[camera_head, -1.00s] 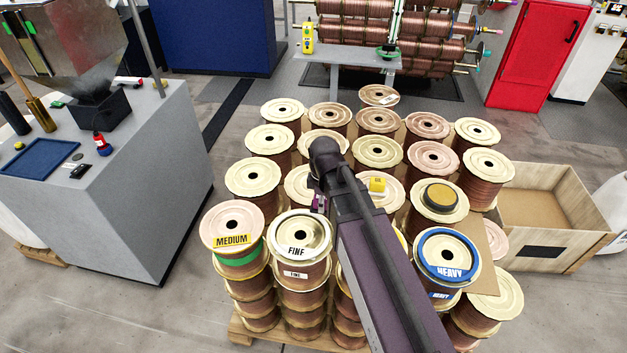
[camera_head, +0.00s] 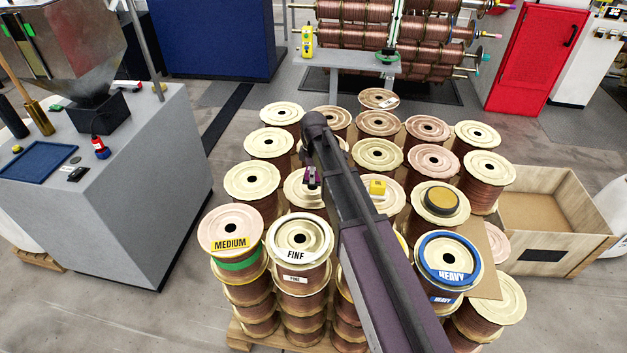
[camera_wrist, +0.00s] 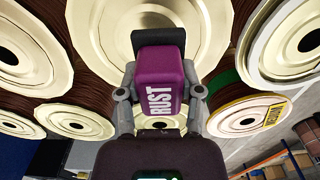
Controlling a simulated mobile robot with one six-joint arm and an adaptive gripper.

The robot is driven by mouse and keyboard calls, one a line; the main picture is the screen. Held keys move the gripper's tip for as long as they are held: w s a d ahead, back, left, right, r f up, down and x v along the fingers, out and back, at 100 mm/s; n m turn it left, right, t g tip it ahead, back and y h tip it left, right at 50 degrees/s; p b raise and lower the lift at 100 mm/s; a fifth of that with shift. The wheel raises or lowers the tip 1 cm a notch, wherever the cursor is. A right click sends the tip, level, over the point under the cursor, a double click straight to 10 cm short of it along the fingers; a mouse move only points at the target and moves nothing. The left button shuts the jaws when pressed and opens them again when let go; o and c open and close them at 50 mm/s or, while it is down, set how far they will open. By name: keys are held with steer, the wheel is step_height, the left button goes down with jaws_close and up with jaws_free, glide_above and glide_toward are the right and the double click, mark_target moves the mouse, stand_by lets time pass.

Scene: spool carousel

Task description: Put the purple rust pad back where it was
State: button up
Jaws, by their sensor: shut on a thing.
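The purple rust pad (camera_wrist: 160,82), with white RUST lettering, is held between the fingers of my gripper (camera_wrist: 160,98) in the wrist view. The fingers press on it from both sides. A dark block sits at its far end. In the head view the purple pad (camera_head: 313,178) shows as a small patch beside my arm, over the spools in the middle of the pallet. My arm hides part of it and of the spools behind. I cannot tell from these views whether the pad touches a spool top.
Copper spools with cream flanges crowd the pallet, including the MEDIUM (camera_head: 230,228), FINE (camera_head: 300,234) and HEAVY (camera_head: 447,258) ones. A yellow block (camera_head: 377,188) and a dark-rimmed yellow disc (camera_head: 440,201) rest on spools. A grey bench (camera_head: 150,180) stands left, an open wooden crate (camera_head: 548,255) right.

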steer(key=shift+w, duration=0.1)
steer(key=shift+w, duration=0.25)
steer(key=shift+w+a+f+b, duration=0.1)
steer(key=shift+w+f+b, duration=0.2)
steer(key=shift+f+b, duration=1.5)
steer(key=shift+b, duration=0.05)
steer(key=shift+f, duration=0.2)
steer(key=o, duration=1)
steer(key=shift+r, duration=0.2)
step_height(320, 180, up, 12)
steer(key=p, duration=1.2)
